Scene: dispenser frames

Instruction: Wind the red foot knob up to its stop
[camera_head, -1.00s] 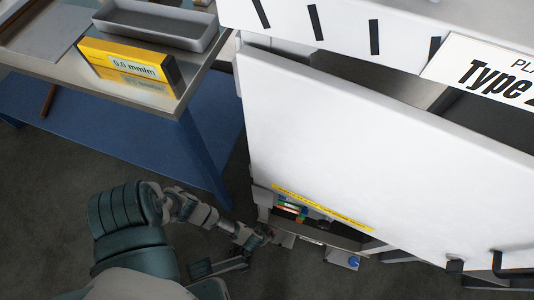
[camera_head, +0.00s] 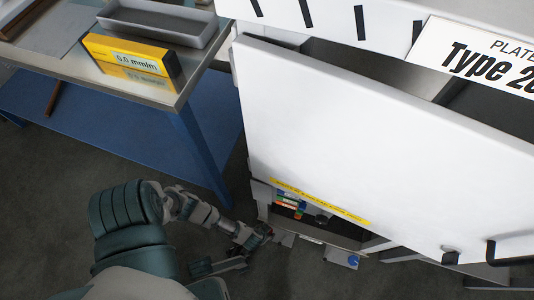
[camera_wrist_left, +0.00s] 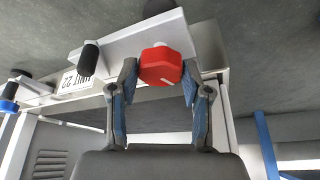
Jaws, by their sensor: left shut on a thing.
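The red foot knob (camera_wrist_left: 160,66) shows in the left wrist view as a faceted red cap with a white mark on its face. It sits at a grey metal bracket (camera_wrist_left: 120,47) at the foot of the dispenser frame. My left gripper (camera_wrist_left: 160,80) has its blue-padded fingers on either side of the red knob, shut on it. In the head view my left gripper (camera_head: 262,232) is low at the near left corner of the frame, and the knob is too small to make out there. My right gripper is in neither view.
A blue knob (camera_wrist_left: 8,104) and a black knob (camera_wrist_left: 88,56) are near the bracket, with a "UNIT 22" label (camera_wrist_left: 76,79). A large white panel (camera_head: 370,150) overhangs the foot area. A bench with a yellow box (camera_head: 128,62) stands at left. Open floor (camera_head: 50,220) lies left.

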